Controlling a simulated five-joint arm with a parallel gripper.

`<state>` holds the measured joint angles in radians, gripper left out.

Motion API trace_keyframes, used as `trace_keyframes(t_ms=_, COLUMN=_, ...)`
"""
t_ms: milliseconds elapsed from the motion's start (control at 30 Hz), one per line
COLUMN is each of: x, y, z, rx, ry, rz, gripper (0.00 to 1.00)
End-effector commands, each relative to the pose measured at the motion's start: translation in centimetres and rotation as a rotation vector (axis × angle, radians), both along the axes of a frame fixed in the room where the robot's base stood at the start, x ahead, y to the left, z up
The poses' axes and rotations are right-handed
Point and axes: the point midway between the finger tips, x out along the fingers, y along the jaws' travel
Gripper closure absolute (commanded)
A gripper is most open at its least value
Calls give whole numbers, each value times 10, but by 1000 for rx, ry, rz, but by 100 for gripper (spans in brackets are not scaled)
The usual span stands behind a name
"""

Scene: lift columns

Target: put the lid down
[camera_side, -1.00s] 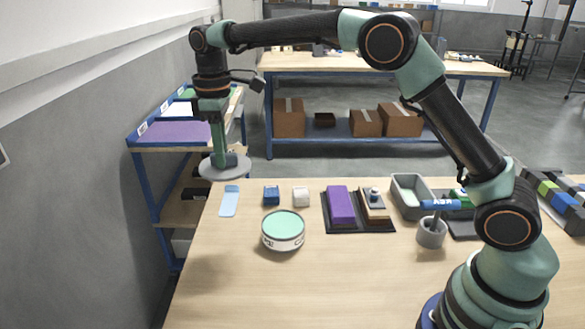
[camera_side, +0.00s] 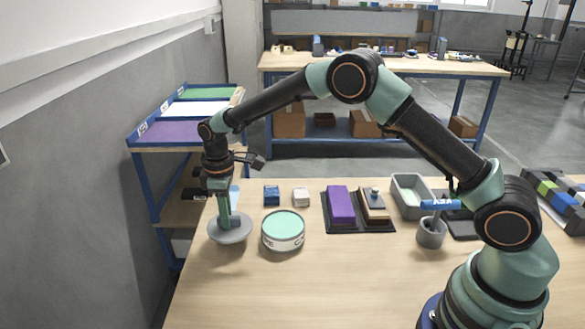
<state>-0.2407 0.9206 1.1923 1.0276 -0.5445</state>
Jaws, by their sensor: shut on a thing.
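The lid (camera_side: 229,232) is a flat grey disc. My gripper (camera_side: 226,212) is shut on the top of it and points straight down. The lid is level, close above or on the wooden table near its left edge; I cannot tell whether it touches. Just to its right stands a round white tin (camera_side: 283,232) with a pale green top and dark lettering on its side. My gripper partly covers a light blue strip (camera_side: 235,193) behind the lid.
A blue block (camera_side: 271,195), a white block (camera_side: 301,196) and a dark tray (camera_side: 333,226) with a purple block stand farther back. A grey cup (camera_side: 431,234) is at right. The front of the table (camera_side: 300,290) is clear. A blue shelf (camera_side: 150,135) stands behind left.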

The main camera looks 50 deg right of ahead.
Motion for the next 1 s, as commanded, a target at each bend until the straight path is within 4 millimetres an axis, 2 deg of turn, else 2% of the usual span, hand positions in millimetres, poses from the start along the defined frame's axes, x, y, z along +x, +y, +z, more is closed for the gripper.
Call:
trace_keyframes(t_ms=300, x=-1, y=0, z=-39, rx=-1, ry=4, rz=0, gripper=100)
trace_keyframes(t_ms=700, x=0, y=0, z=-44, rx=-1, ry=1, rz=0, gripper=100)
trace_keyframes(t_ms=733, x=0, y=0, z=-44, rx=0, ry=0, rz=0, gripper=76)
trace_keyframes(t_ms=800, x=0, y=0, z=-44, rx=0, ry=0, rz=0, gripper=50)
trace_keyframes(t_ms=1000, x=0, y=0, z=-44, rx=0, ry=0, rz=0, gripper=50)
